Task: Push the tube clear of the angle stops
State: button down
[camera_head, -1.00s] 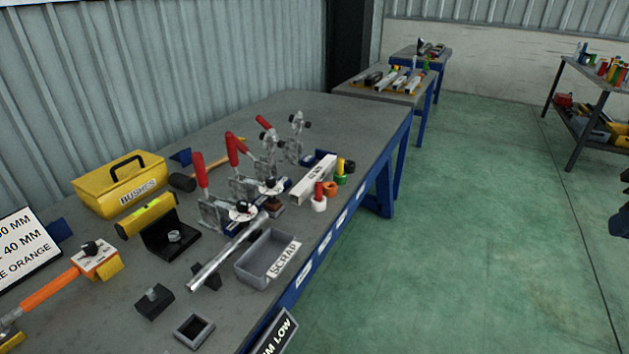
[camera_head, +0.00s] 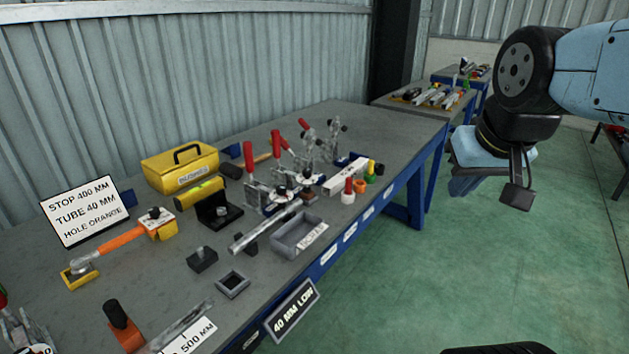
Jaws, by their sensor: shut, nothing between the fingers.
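The silver tube (camera_head: 262,231) lies slantwise on the bench. Its near end points left and rests by a small black block (camera_head: 250,243). My gripper (camera_head: 466,186) hangs at the right, beyond the bench edge and above the green floor, well apart from the tube. It is shut and holds nothing; its fingertips are small and dark in this view.
A grey scrap tray (camera_head: 296,240) sits just right of the tube. A yellow toolbox (camera_head: 180,165), yellow level (camera_head: 200,193) and orange-handled tool (camera_head: 120,238) lie to the left. A white sign (camera_head: 80,210) stands at the back left.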

aim_at(337, 183)
jog(key=u, duration=0.55)
jog(key=i, duration=1.05)
jog(key=z, duration=0.05)
